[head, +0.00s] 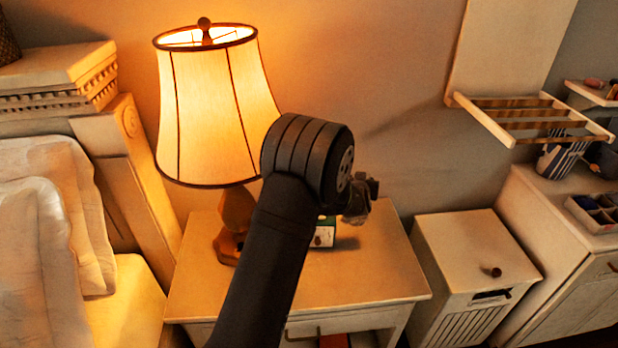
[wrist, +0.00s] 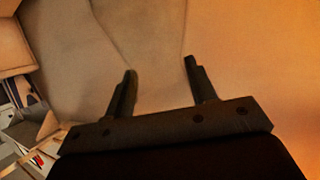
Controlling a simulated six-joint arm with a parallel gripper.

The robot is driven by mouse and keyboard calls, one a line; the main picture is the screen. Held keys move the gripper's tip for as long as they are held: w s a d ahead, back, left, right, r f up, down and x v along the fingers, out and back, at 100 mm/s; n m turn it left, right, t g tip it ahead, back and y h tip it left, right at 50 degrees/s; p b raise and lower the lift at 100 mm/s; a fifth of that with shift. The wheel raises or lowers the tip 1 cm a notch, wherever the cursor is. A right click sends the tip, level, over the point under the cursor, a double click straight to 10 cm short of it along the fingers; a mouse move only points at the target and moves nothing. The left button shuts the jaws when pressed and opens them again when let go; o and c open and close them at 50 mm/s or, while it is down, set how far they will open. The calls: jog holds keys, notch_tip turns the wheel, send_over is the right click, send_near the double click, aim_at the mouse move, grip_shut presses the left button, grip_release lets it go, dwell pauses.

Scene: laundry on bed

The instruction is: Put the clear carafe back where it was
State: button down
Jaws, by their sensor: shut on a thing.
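My gripper (wrist: 157,80) shows in the wrist view with its two fingers apart, closed on the clear carafe (wrist: 152,45). The carafe is see-through, and only its faint curved outlines show between and beyond the fingers, against the wall. In the head view my dark arm rises over the nightstand (head: 380,280), and my gripper (head: 362,197) is mostly hidden behind the wrist. The carafe cannot be made out clearly there. The gripper appears to be above the nightstand's right part.
A lit lamp (head: 213,110) stands on the nightstand left of my arm. A small box-like item (head: 324,234) is partly hidden behind the arm. A lidded hamper (head: 475,250), a wall rack (head: 530,112) and a cabinet (head: 570,245) are to the right. The nightstand's front right is clear.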

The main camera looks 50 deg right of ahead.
jog(key=w+a+f, duration=0.1)
jog(key=w+a, duration=0.1)
jog(key=w, duration=0.6)
jog(key=w+a+f, duration=0.2)
jog(key=w+a, duration=0.1)
jog(key=w, duration=0.5)
jog(key=shift+w+a, duration=0.15)
jog(key=shift+w, duration=0.1)
jog(key=shift+f, duration=0.15)
jog(key=c, duration=0.6)
grip_release()
jog(key=shift+f, duration=0.15)
jog(key=v, duration=1.7)
jog(key=shift+a, duration=0.35)
jog(key=shift+s+f, duration=0.1)
